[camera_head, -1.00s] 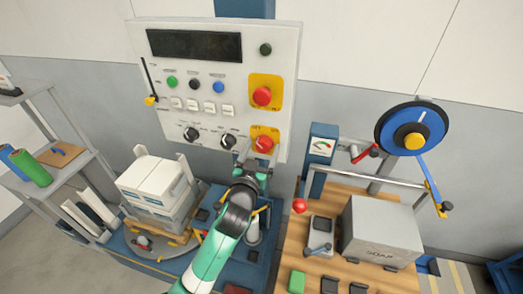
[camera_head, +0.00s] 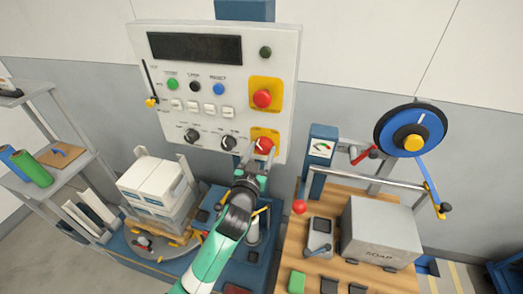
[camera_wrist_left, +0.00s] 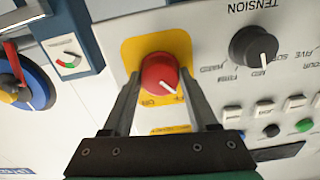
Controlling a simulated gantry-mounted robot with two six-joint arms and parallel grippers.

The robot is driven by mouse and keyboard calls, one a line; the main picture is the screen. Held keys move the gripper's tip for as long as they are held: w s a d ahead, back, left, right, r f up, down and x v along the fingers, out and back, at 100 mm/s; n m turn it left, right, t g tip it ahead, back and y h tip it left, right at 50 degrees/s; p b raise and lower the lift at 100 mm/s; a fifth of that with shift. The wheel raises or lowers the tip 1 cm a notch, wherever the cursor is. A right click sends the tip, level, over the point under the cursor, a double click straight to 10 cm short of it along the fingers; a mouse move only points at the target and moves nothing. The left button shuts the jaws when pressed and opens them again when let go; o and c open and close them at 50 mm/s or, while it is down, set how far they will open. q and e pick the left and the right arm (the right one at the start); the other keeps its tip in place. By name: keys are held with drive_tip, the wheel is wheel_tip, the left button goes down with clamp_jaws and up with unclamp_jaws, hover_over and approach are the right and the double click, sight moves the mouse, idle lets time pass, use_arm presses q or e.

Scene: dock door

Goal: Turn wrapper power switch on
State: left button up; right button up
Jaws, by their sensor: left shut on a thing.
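The wrapper power switch is a red rotary knob (camera_head: 264,145) on a yellow plate at the lower right of the control panel (camera_head: 285,60). In the left wrist view the red knob (camera_wrist_left: 160,76) shows a white pointer line and lettering on the plate around it. My left gripper (camera_head: 256,160) is at the knob, with a finger on each side of it. In the left wrist view my left gripper (camera_wrist_left: 162,95) is shut on the knob. My right gripper is not in view.
Above the switch is a red mushroom button (camera_head: 262,98) on a yellow plate. A black dial (camera_head: 228,143) sits close to the left. A workbench (camera_head: 275,270) with a grey box (camera_head: 380,230) is at right; white boxes (camera_head: 150,182) stack on a turntable at left.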

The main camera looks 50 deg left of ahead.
use_arm(q)
drive_tip(key=m+p, duration=0.2)
drive_tip(key=m, duration=0.2)
drive_tip(key=shift+r, duration=0.15)
drive_tip(key=m+p, duration=0.2)
drive_tip(key=m, duration=0.2)
drive_tip(key=shift+m+p, duration=0.3)
drive_tip(key=shift+p, duration=0.05)
drive_tip(key=m+p, duration=0.2)
drive_tip(key=m, duration=0.2)
drive_tip(key=shift+m, duration=0.3)
drive_tip(key=shift+m+p, duration=0.85)
drive_tip(key=shift+m, duration=1.05)
drive_tip(key=shift+f, duration=0.2)
drive_tip(key=o, duration=1.4)
